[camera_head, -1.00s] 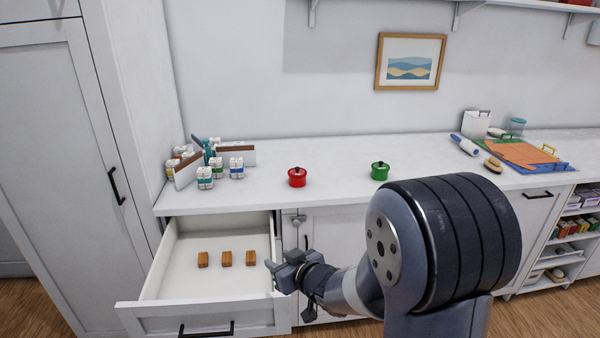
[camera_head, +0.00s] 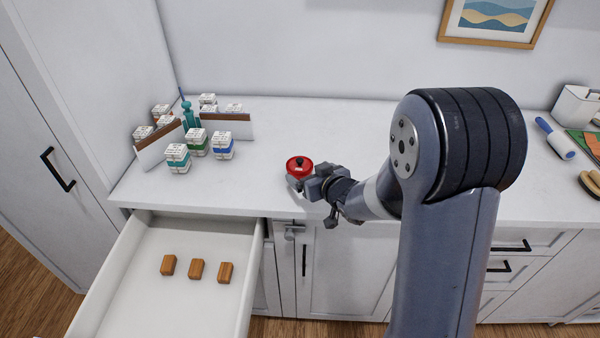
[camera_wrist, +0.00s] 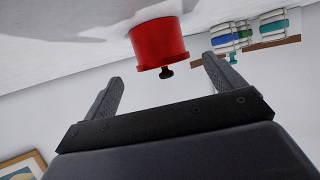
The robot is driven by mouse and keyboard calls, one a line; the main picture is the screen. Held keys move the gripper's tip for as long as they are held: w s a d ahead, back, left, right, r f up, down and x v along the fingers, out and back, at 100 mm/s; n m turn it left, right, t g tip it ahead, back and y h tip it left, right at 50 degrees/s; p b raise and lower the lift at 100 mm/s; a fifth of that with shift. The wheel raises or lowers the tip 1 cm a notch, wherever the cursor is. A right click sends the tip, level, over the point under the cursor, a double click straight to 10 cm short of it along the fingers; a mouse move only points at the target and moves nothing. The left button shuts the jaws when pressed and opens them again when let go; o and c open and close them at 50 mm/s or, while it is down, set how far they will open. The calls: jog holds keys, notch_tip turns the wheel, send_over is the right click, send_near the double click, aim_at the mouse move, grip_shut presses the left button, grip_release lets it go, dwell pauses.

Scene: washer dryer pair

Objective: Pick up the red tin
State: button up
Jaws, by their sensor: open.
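The red tin (camera_head: 299,163), with a black knob on its lid, stands upright on the white counter near its front edge. My gripper (camera_head: 306,182) is at the tin's front right side in the head view and partly covers its lower part. In the wrist view the red tin (camera_wrist: 158,42) appears upside down, ahead of the fingertips and between their lines. My gripper (camera_wrist: 162,72) is open there, with one finger on each side and nothing held. I cannot tell whether a finger touches the tin.
An open drawer (camera_head: 140,300) with several wooden blocks (camera_head: 196,269) juts out below the counter (camera_head: 260,130). White-lidded jars (camera_head: 178,158) and brown-edged dividers stand at the left. The counter behind the tin is clear.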

aim_at(302, 168)
jog(key=shift+o, duration=0.4)
jog(key=shift+w+f, duration=0.1)
jog(key=shift+w, duration=0.4)
jog(key=shift+w+a, duration=0.2)
jog(key=shift+a+p+x, duration=0.15)
jog(key=shift+p+x, duration=0.15)
jog(key=shift+x, duration=0.85)
jog(key=shift+a+p+x, duration=0.15)
jog(key=shift+p+x, duration=0.15)
jog(key=shift+x, duration=0.85)
jog(key=shift+s, duration=0.15)
jog(key=shift+c, duration=0.4)
jog(key=c, duration=1)
